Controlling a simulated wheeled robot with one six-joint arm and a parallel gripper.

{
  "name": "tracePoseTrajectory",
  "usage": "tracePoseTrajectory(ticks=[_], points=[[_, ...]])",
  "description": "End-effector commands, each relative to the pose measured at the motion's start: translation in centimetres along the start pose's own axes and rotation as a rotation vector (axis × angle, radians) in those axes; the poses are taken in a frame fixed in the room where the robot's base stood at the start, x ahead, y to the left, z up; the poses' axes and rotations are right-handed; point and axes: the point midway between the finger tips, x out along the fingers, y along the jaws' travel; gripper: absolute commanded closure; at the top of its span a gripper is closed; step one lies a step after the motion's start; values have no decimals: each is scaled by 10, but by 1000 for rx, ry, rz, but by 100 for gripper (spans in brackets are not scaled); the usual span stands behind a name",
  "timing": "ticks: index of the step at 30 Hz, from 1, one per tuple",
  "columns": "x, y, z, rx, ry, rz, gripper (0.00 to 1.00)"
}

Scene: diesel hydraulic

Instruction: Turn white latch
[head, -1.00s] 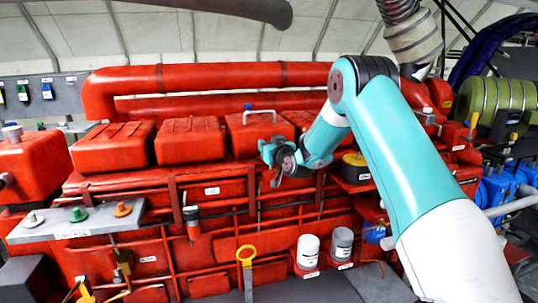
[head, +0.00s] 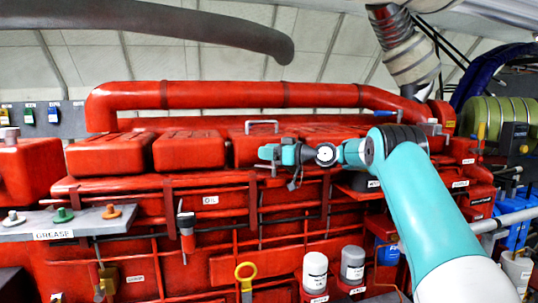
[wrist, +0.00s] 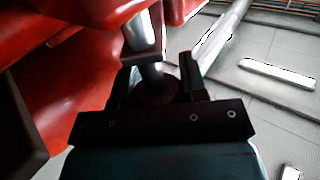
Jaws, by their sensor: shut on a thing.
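The gripper is shut on this bar. The bar may be the white latch, but its full shape is hidden by the fingers and the frame edge. In the head view my gripper hides what it holds.
A pale handle (head: 262,127) stands on the middle red cover just above my gripper. A long red pipe (head: 240,95) runs across the top. Two capped cylinders, one white (head: 315,270) and one grey (head: 352,264), and a yellow ring handle (head: 245,275) sit lower down.

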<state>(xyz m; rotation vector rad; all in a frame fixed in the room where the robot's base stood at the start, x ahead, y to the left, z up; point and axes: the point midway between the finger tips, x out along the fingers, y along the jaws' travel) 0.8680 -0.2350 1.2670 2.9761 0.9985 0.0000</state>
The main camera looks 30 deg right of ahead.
Motion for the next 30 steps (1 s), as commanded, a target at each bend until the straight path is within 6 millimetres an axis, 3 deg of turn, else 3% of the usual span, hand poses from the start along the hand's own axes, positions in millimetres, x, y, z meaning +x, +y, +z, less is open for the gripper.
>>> tracePoseTrajectory(ticks=[9,26,27,30], points=[[0,-2,-1,1,1,-107,84],[1,-3,0,3,2,-131,84],[1,-3,0,3,2,-131,54],[1,-3,0,2,2,-131,35]])
